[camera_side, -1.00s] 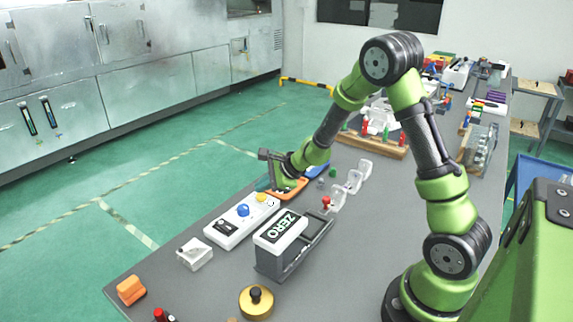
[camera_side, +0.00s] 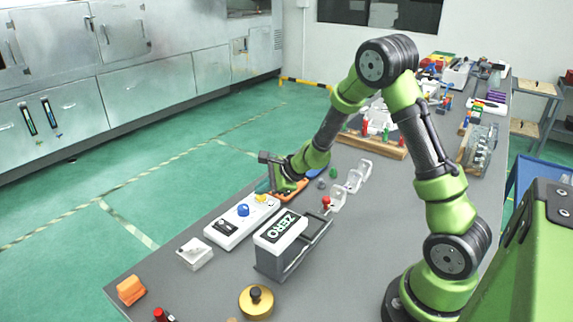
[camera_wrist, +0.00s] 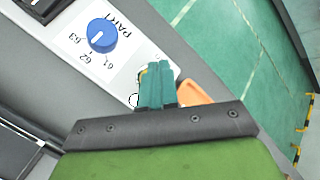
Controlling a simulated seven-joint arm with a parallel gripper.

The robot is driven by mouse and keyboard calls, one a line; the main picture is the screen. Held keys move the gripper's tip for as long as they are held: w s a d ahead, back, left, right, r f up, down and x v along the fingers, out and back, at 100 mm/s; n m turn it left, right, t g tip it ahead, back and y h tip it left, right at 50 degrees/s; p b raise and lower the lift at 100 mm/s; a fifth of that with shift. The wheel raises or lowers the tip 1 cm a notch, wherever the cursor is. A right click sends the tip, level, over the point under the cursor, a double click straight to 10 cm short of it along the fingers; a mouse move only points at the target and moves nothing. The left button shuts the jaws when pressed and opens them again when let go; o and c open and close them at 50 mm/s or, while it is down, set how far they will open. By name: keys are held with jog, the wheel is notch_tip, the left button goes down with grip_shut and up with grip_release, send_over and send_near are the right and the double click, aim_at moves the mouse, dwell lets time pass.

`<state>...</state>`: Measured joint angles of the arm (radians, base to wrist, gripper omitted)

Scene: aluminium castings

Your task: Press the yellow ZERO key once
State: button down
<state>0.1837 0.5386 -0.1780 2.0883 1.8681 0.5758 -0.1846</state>
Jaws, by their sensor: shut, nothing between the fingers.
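The yellow key (camera_side: 261,198) is a small round button at the far right end of the white control panel (camera_side: 254,218). The wrist view shows the two closed teal fingers (camera_wrist: 155,72) side by side over the panel end.
A blue knob (camera_side: 243,210) and a black switch (camera_side: 222,226) sit on the same panel. An orange tray (camera_side: 292,193) lies under and behind my gripper. A white block (camera_side: 195,254) lies left.

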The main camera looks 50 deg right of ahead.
aim_at(264, 197)
jog(key=shift+f, duration=0.15)
dwell(0.4)
jog(key=shift+r, duration=0.9)
jog(key=shift+r, duration=2.5)
